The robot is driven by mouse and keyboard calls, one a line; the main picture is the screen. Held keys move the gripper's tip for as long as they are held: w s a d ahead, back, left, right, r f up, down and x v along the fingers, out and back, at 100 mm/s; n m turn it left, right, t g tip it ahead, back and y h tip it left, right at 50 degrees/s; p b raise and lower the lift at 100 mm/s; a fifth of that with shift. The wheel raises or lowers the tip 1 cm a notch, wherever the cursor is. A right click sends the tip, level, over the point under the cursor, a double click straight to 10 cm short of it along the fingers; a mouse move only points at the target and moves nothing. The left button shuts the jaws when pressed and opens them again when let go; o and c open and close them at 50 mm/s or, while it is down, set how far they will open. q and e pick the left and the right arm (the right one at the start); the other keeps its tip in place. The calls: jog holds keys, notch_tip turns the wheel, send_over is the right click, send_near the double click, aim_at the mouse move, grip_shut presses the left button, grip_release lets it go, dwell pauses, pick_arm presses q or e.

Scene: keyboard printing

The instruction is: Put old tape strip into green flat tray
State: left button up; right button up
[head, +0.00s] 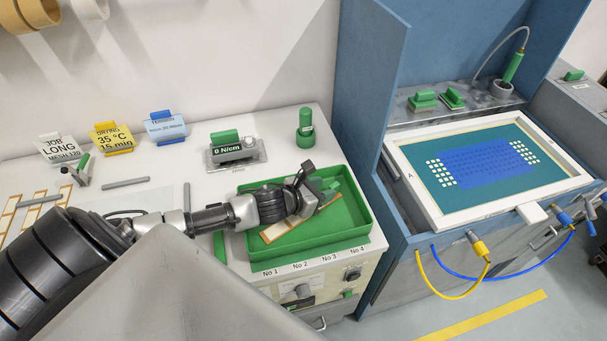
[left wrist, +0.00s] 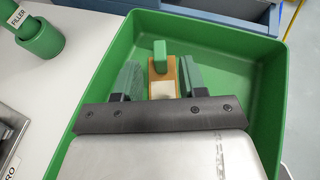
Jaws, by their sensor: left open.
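A tan strip, which looks like the old tape strip (head: 275,232), lies slanted inside the tray. In the left wrist view the strip (left wrist: 162,91) carries a green grip block and a pale patch. My left gripper (head: 322,188) is over the tray, pointing down into it. Its two green-padded fingers (left wrist: 161,80) are open, one on each side of the strip, with gaps visible. My arm hides part of the strip in the head view. My right gripper is not seen.
A gauge marked 0 N/cm (head: 233,150) and a green filler bottle (head: 305,127) stand behind the tray. Small signs (head: 112,138) stand at the back left. A blue cabinet with a framed screen (head: 420,199) borders the tray's right side.

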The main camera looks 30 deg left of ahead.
pick_arm(q)
jog(key=b+v, duration=0.1)
jog(key=v, duration=0.6)
jog(key=shift+f, duration=0.15)
jog(key=shift+s+a+r, duration=0.2)
jog(key=shift+s+r, duration=0.2)
jog(key=shift+s, duration=0.15)
dwell(0.8)
